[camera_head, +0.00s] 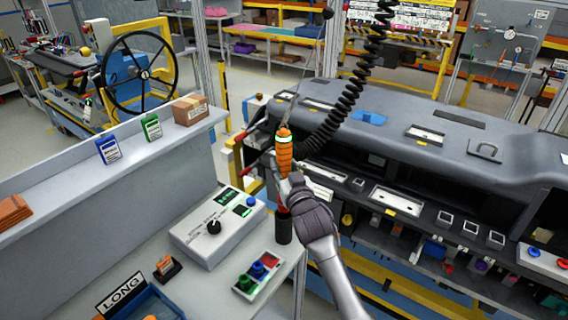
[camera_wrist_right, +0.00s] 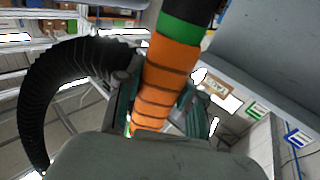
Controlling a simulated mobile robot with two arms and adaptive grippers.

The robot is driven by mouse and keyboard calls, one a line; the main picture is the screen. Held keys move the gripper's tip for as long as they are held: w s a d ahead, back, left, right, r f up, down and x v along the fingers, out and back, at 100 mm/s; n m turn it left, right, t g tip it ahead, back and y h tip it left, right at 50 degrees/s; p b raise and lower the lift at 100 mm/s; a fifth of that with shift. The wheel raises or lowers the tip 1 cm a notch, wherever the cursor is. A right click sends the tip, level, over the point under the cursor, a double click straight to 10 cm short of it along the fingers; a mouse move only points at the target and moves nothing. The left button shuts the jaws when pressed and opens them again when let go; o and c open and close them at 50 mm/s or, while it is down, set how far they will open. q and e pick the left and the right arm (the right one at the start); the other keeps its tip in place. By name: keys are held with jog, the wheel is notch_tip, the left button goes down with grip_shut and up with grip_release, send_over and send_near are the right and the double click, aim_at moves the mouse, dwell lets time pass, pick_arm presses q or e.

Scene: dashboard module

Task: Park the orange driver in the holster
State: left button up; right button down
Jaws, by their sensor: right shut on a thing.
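The orange driver (camera_head: 284,152), with a green and white band near its top, stands roughly upright in my right gripper (camera_head: 288,180). In the right wrist view the driver (camera_wrist_right: 168,80) lies between the two fingers, with a green band and a black end at the top. The gripper is shut on it. A dark upright cylinder (camera_head: 283,229) at the right edge of the bench, below the gripper, looks like the holster; my gripper partly hides its top. The driver is above it and apart from it. My left gripper is not in view.
A black coiled cable (camera_head: 350,95) hangs beside the driver. A grey control box (camera_head: 218,226) and a tray with coloured buttons (camera_head: 258,275) sit left of the cylinder. A blue bin (camera_head: 150,302) is at the front. The dashboard module (camera_head: 440,150) fills the right.

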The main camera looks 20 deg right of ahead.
jog(key=shift+f+b, duration=1)
jog(key=shift+f, duration=0.55)
jog(key=shift+f+b, duration=3.3)
jog(key=shift+f, duration=1.35)
jog(key=c, duration=0.6)
grip_release()
jog(key=shift+c, duration=0.2)
